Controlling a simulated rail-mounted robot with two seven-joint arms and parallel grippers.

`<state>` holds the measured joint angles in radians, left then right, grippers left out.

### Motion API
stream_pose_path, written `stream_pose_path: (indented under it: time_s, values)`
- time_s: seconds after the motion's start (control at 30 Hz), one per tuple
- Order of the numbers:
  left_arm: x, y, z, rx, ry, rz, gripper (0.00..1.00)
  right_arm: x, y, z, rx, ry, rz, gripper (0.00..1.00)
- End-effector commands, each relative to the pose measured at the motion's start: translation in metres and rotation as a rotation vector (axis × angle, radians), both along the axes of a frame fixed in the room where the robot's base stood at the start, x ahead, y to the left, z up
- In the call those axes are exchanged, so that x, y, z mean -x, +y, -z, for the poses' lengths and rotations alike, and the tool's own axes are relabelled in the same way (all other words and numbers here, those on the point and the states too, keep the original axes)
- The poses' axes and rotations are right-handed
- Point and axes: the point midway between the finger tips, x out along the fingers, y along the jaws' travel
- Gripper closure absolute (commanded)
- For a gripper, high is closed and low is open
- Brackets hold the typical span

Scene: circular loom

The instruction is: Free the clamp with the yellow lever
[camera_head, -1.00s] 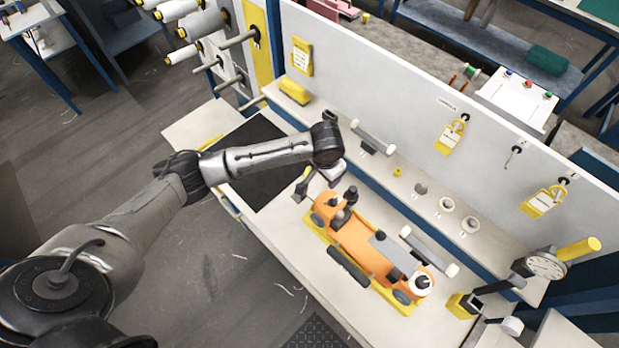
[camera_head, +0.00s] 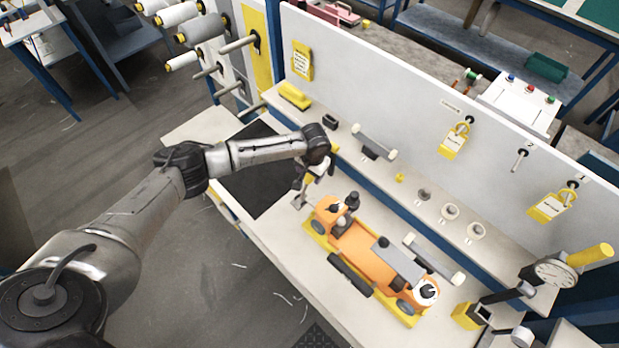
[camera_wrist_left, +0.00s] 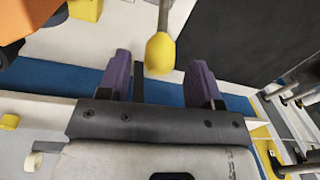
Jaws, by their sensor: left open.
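The yellow lever knob (camera_wrist_left: 161,53) on its grey rod shows in the left wrist view, between the two purple fingers of my left gripper (camera_wrist_left: 159,72). The fingers are open, with a gap to the knob on both sides. My right gripper is not in view.
A black mat (camera_head: 250,180) lies left of the shuttle. A back ledge carries a yellow block (camera_head: 294,96) and several small rings. A dial gauge (camera_head: 555,272) stands at the right. A white panel with yellow tags (camera_head: 454,139) rises behind.

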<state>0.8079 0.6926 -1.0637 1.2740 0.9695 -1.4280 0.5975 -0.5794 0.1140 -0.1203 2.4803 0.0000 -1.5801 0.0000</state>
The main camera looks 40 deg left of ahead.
Motion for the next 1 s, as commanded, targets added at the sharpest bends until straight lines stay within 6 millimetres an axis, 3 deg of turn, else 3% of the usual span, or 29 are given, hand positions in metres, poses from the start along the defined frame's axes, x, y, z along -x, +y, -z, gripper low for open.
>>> stream_pose_path:
  time_s: [0.3, 0.73, 1.0]
  values:
    - [0.0, 0.003, 0.033, 0.0, 0.0, 0.0, 0.41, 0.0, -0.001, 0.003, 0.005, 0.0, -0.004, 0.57]
    - [0.0, 0.003, 0.038, 0.0, -0.001, 0.001, 0.41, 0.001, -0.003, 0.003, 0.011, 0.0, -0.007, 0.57]
    - [0.0, 0.003, 0.038, 0.0, -0.001, 0.001, 0.66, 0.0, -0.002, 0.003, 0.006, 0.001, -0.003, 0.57]
